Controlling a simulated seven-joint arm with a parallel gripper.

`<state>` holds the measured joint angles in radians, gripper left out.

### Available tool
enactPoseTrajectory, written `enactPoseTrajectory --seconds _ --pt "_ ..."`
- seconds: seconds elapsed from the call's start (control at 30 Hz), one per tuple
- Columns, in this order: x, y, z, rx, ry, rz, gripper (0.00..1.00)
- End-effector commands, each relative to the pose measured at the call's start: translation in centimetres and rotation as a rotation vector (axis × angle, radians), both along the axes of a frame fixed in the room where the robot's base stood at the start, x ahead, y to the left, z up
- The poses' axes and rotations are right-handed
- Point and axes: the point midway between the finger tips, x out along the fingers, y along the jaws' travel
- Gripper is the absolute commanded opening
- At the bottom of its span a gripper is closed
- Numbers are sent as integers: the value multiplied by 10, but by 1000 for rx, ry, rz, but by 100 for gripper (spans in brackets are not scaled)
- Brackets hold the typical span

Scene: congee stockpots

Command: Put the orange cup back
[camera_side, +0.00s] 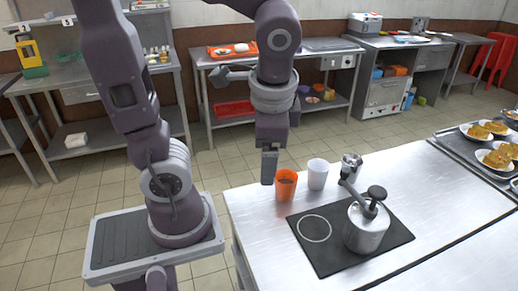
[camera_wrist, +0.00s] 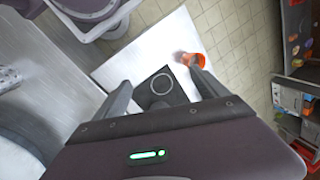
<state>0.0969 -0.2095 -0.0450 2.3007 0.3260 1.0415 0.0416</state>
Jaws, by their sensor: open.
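The orange cup (camera_side: 287,188) stands upright near the left edge of the steel counter, left of the white cup (camera_side: 317,176). A black mat (camera_side: 325,262) with a white ring outline (camera_side: 314,228) lies in front of them. My gripper (camera_side: 268,181) points down just left of the orange cup, its tips near rim height. In the wrist view my gripper (camera_wrist: 160,82) is open with nothing between its fingers. The orange cup (camera_wrist: 187,59) appears there by the right fingertip, partly hidden; I cannot tell whether they touch. The ring (camera_wrist: 162,84) shows between the fingers.
A lidded steel pot (camera_side: 366,230) with a long handle stands on the right of the mat. A tray (camera_side: 464,153) with plates of food is at the far right. The counter (camera_side: 420,185) between pot and tray is clear. Other steel tables stand behind.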

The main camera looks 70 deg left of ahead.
Motion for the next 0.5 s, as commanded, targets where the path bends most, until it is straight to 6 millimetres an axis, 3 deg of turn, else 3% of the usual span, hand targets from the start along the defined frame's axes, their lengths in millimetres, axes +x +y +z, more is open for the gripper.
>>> enactPoseTrajectory --seconds 0.1,0.2,0.5 --pt "-22 -21 24 -189 -247 152 84" --pt "-31 -34 35 -303 -383 227 84" --pt "-36 -43 42 -374 -462 269 84"
